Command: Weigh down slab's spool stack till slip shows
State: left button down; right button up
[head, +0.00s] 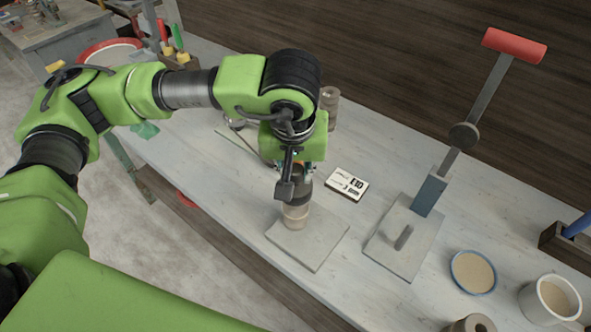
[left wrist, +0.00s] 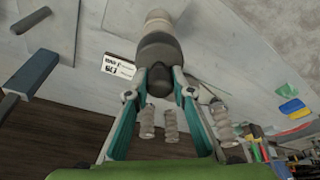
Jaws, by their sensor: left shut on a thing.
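A grey slab (head: 312,246) lies near the front edge of the table. A stack of spools stands on it, with a pale beige spool (head: 295,213) low down and a dark grey piece (head: 302,192) above. My left gripper (head: 296,172) points down over the stack and is shut on the dark grey piece. The left wrist view shows the dark piece (left wrist: 160,58) between the fingers (left wrist: 162,84), in line with the beige spool (left wrist: 158,22). Whether the dark piece rests fully on the stack is hard to tell. No slip shows at the slab. My right gripper is out of view.
A lever press with a red handle (head: 514,45) and grey base (head: 385,250) stands to the right. A printed card (head: 346,185) lies behind the slab. A shallow dish (head: 473,272) and white cup (head: 552,300) are at right. Another spool (head: 329,108) stands behind my arm.

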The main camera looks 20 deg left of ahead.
pick_arm(q)
jog(key=c, duration=1.7)
grip_release()
